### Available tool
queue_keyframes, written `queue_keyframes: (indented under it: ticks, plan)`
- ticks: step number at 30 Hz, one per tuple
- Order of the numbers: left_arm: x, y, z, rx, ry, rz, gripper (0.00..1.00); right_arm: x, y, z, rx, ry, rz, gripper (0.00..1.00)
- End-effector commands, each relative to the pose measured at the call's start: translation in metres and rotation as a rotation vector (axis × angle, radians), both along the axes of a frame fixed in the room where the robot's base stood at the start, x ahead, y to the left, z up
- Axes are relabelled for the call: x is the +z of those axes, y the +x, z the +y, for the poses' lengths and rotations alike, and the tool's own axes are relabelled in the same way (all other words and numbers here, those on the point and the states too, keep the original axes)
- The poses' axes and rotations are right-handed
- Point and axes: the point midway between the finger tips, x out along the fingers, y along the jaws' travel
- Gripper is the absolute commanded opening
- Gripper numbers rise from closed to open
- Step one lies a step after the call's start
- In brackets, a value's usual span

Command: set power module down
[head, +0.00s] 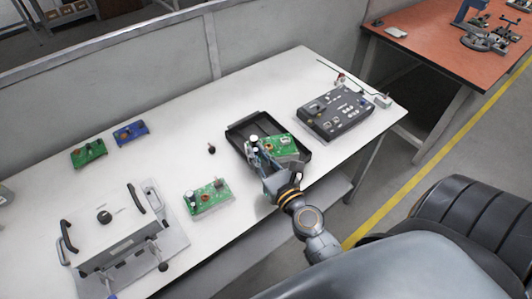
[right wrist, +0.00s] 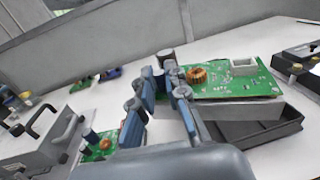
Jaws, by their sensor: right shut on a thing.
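The power module is a green circuit board with a copper coil and capacitors on a grey base; it shows in the head view (head: 281,146) and large in the right wrist view (right wrist: 235,88). My right gripper (head: 257,157) is shut on its left end, also seen in the right wrist view (right wrist: 168,80). The module is over the black tray (head: 304,169). In the right wrist view the tray (right wrist: 262,134) shows below the module; whether they touch I cannot tell. A similar green module (head: 208,198) stands on the table left of the tray. My left gripper is not in view.
A dark control box (head: 336,113) stands right of the tray on the white table (head: 180,160). A grey fixture with black handles (head: 105,225) is at the left front. A small green board (head: 89,152) and a blue one (head: 131,132) lie further back. A small dark knob (head: 211,149) stands beside the tray.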

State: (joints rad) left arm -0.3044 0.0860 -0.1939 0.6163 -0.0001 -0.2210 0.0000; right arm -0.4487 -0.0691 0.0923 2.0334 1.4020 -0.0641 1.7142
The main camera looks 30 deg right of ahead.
Motion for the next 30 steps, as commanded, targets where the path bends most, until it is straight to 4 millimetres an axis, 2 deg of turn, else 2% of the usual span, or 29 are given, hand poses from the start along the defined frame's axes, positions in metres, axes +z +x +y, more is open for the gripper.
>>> queue_keyframes:
  ticks: [4, 6, 10, 19, 27, 30]
  plan:
    - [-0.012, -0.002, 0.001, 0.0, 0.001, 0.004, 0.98, -0.017, 0.028, -0.027, -0.001, -0.006, -0.005, 0.0]
    - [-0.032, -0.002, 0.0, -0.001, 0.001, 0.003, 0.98, -0.039, 0.035, -0.034, 0.0, -0.003, -0.004, 0.0]
    - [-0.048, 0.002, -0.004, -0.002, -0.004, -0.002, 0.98, -0.057, 0.046, -0.045, 0.0, -0.003, -0.004, 0.0]
    - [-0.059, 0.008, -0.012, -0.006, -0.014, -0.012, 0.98, -0.07, 0.056, -0.055, 0.0, -0.003, -0.003, 0.0]
    - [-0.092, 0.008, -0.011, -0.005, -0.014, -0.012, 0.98, -0.102, 0.059, -0.058, 0.0, -0.001, -0.003, 0.0]
    - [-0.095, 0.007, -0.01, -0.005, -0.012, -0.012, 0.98, -0.105, 0.059, -0.058, 0.0, -0.001, -0.004, 0.0]
